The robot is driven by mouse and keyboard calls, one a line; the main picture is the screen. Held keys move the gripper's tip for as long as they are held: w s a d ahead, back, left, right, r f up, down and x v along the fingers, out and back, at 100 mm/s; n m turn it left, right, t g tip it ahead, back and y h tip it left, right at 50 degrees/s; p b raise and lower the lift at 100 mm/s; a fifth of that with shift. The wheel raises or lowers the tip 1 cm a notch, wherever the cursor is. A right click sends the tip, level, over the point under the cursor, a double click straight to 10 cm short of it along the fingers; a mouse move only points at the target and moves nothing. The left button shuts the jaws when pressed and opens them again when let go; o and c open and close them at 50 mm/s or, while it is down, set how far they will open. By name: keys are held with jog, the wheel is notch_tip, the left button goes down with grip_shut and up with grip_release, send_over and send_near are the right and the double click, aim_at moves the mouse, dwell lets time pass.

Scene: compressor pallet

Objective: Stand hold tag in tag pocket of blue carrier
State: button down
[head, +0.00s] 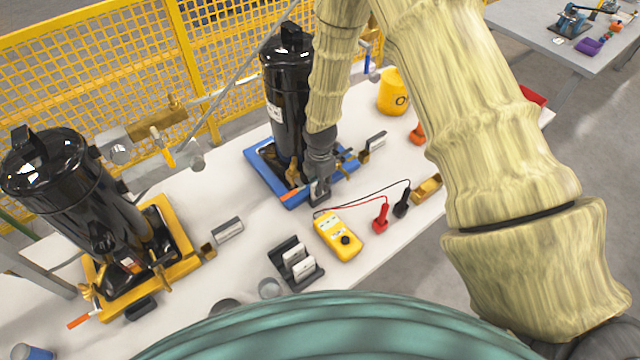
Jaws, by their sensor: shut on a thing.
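The blue carrier (263,168) lies on the white table with a black compressor (288,90) upright on it. My gripper (319,197) points down at the carrier's front right corner. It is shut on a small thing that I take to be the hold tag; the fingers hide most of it. The tag pocket cannot be made out behind the gripper, and I cannot tell whether the tag touches it. A black rack (306,281) with two pale tags stands in front, nearer to me.
A yellow multimeter (337,235) with red and black probes lies close to the right of my gripper. A yellow carrier (178,272) with another black compressor (70,190) stands left. Brass fittings and a grey block (228,230) lie around. A yellow fence (90,80) runs behind.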

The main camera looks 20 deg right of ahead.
jog(key=shift+f, duration=0.4)
jog(key=c, duration=1.4)
grip_release()
jog(key=c, duration=0.3)
jog(key=shift+r, duration=0.2)
jog(key=shift+r+p, duration=2.05)
jog(key=shift+r, duration=1.3)
